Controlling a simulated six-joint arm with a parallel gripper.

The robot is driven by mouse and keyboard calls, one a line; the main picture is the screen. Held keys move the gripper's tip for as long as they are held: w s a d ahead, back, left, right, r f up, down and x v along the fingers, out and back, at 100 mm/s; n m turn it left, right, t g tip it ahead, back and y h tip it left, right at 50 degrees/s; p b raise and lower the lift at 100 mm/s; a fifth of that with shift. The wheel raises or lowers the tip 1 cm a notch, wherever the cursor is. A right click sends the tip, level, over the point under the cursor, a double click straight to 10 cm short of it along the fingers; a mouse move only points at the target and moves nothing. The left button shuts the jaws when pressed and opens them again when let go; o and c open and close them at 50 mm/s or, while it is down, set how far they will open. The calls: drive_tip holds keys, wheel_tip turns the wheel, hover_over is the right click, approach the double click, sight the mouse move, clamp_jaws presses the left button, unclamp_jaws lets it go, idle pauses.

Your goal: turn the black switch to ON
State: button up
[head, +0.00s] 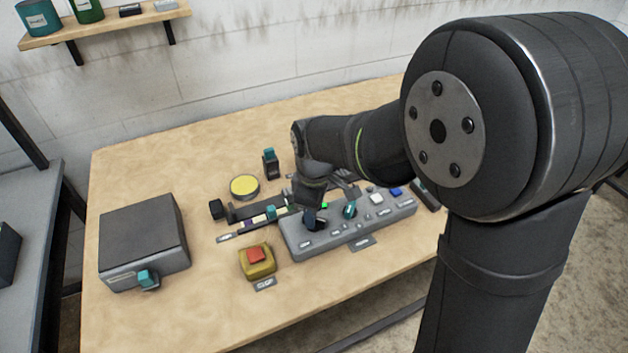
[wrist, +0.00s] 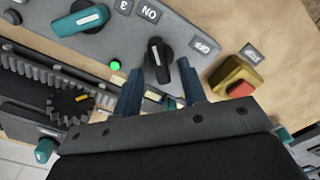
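The black switch (wrist: 158,54) is a round black knob with a raised bar on the grey control panel (wrist: 124,38). Its bar points roughly toward the ON label (wrist: 150,12); the OFF label (wrist: 204,45) lies to its right in the wrist view. My gripper (wrist: 158,70) is open, with one blue-grey finger on each side of the bar's near end. I cannot tell whether either finger touches it. In the head view my gripper (head: 312,212) is low over the panel's left part and partly hides the black switch (head: 318,224).
A teal knob (wrist: 80,18) sits beside the switch, and a lit green lamp (wrist: 115,66) is close to one finger. A toothed rack (wrist: 45,82) lies behind the panel. A yellow box with a red button (head: 257,262) and a grey box (head: 143,240) stand to the left.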

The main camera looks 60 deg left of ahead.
wheel_tip(320, 180, up, 16)
idle(0.3)
drive_tip(key=shift+f, duration=0.1)
idle(0.4)
wheel_tip(320, 180, down, 17)
drive_tip(key=shift+f, duration=0.2)
idle(0.4)
